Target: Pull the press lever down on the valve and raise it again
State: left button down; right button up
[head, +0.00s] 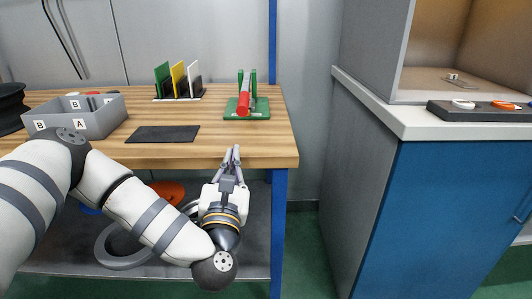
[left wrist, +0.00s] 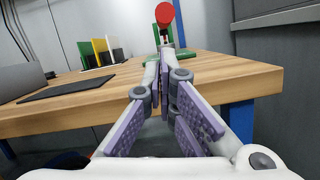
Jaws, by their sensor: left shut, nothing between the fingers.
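The valve is a green stand (head: 247,108) near the right end of the wooden bench, with two green uprights. Its press lever ends in a red grip (head: 243,101) that points toward me. In the left wrist view the red grip (left wrist: 164,12) shows end-on, above and beyond the fingers, with a green upright (left wrist: 165,37) behind it. My left gripper (head: 236,149) is shut and empty at the bench's front edge, in front of and below the lever, apart from it. It also shows in the left wrist view (left wrist: 167,55). My right gripper is not in view.
The wooden bench (head: 265,147) holds a dark mat (head: 163,134), a grey bin (head: 104,121) and a rack of coloured plates (head: 178,83) left of the valve. A blue cabinet (head: 450,215) stands to the right. Bench top around the valve is clear.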

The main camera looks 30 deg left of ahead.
pick_arm(q)
jog(key=x, duration=0.9)
jog(key=shift+w+a+p, duration=0.1)
jog(key=shift+w+p, duration=0.05)
jog(key=shift+p, duration=0.25)
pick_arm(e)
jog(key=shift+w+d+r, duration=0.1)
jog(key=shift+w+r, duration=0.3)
pick_arm(q)
jog(key=shift+r, duration=0.1)
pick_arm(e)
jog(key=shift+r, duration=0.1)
